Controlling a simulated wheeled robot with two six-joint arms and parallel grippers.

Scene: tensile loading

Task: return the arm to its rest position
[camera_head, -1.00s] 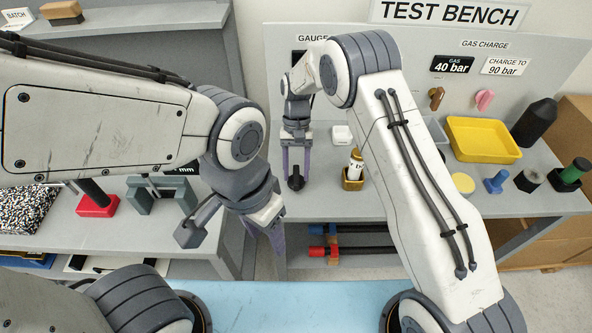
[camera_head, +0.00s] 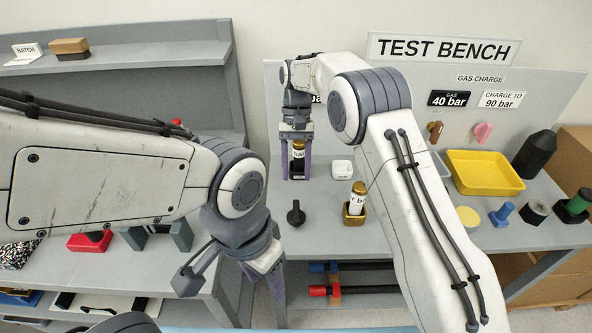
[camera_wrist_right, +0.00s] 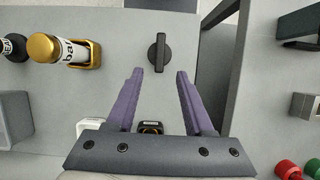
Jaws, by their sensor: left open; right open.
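My right gripper (camera_head: 297,176) is open above the back of the test bench, its purple fingers apart. In the right wrist view my right gripper (camera_wrist_right: 158,72) has nothing between its fingertips, and a black knob (camera_wrist_right: 159,52) lies on the bench just beyond them. In the head view the black knob (camera_head: 296,212) sits in front of this gripper, apart from it. A gold-capped cylinder (camera_head: 298,150) shows between the fingers, seemingly standing behind them. My left gripper (camera_head: 277,290) is open at lower centre, in front of the bench, its fingers partly overlapping.
A gold-capped cylinder (camera_head: 358,192) stands in a brass holder beside a white box (camera_head: 342,169). A yellow tray (camera_head: 484,171) and blue part (camera_head: 503,212) are at right. A red block (camera_head: 90,241) is on the left table. A gap separates the two tables.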

